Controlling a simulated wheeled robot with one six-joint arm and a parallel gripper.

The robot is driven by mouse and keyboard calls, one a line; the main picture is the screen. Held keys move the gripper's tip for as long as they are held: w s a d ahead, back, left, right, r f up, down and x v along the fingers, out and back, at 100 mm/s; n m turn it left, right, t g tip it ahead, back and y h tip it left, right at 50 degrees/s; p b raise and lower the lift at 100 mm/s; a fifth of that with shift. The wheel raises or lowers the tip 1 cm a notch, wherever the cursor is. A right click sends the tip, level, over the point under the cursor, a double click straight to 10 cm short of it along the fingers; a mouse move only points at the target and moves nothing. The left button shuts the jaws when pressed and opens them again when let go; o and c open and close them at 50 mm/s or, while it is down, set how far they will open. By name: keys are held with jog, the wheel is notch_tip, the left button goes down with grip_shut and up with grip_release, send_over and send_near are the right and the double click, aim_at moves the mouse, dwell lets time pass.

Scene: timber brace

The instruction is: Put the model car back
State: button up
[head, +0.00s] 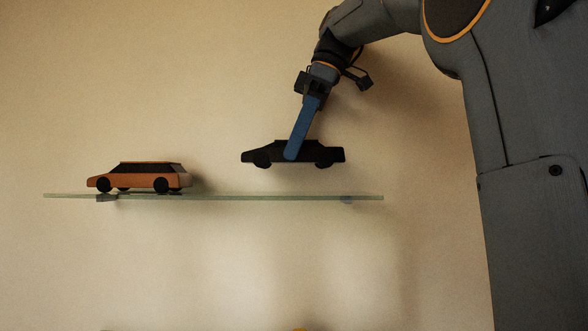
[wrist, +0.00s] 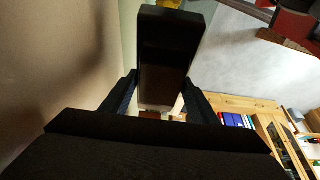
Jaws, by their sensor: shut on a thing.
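A black model car (head: 270,152) is held level a little above the right part of the glass shelf (head: 230,197), with a gap between its wheels and the glass. My gripper (head: 292,152) comes down from the upper right and is shut on the middle of this car. In the wrist view the black car (wrist: 168,45) sits between the two fingers of my gripper (wrist: 160,92). An orange model car (head: 140,178) stands on the left part of the shelf.
The shelf is fixed to a plain beige wall (head: 120,80) by small brackets. The glass right of the orange car is bare. In the wrist view, wooden furniture (wrist: 265,125) stands far off at the lower right.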

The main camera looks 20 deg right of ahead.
jog(key=shift+w+f, duration=0.2)
jog(key=shift+f, duration=0.15)
notch_tip(320, 180, down, 4)
jog(key=b, duration=0.3)
jog(key=shift+r, duration=0.15)
jog(key=shift+w+d+b, duration=0.1)
jog(key=shift+w+b, duration=0.05)
jog(key=shift+b, duration=0.25)
jog(key=o, duration=1.3)
jog(key=shift+p+v, duration=0.95)
jog(key=shift+v, duration=2.8)
